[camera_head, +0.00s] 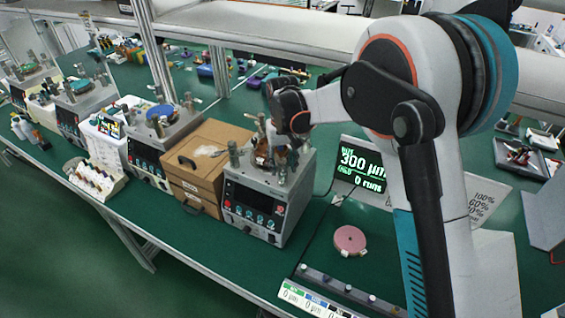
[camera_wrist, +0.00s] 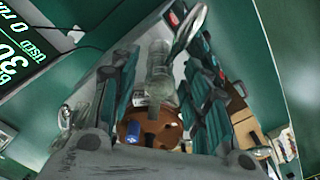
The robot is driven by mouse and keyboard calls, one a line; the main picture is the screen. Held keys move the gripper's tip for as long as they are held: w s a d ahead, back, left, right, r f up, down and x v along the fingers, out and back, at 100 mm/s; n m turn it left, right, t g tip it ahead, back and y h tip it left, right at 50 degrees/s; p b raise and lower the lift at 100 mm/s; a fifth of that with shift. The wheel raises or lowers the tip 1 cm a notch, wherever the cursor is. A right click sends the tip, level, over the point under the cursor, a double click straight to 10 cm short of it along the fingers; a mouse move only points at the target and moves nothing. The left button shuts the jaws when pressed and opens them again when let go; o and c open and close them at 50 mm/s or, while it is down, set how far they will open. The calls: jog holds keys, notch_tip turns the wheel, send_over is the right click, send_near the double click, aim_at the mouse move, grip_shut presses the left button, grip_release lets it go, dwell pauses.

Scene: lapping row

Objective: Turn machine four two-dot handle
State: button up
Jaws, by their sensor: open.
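The nearest grey lapping machine (camera_head: 268,200) stands at the middle of the bench, with a dark front panel and metal posts around a brown plate on top. I cannot read a machine number or any handle dots. My gripper (camera_head: 278,140) is over this machine's top, partly hiding the plate and posts. In the wrist view, my gripper (camera_wrist: 163,72) is open, one finger on each side of a shiny metal post (camera_wrist: 158,85). I cannot tell whether either finger touches it. The brown plate (camera_wrist: 165,138) with a blue block (camera_wrist: 141,133) lies beyond.
Brown wooden boxes (camera_head: 207,160) stand close left of the machine. Another machine with a blue disc (camera_head: 160,113) is farther left. A display reading 300 µm (camera_head: 360,172) stands right, behind a pink disc (camera_head: 350,240). A labelled strip (camera_head: 340,285) lies along the front edge.

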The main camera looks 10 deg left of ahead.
aim_at(283, 161)
grip_shut()
dwell(1.3)
grip_release()
jog(key=shift+d, duration=0.2)
jog(key=shift+a, duration=0.15)
notch_tip(283, 161, up, 12)
jog(key=shift+c, duration=0.5)
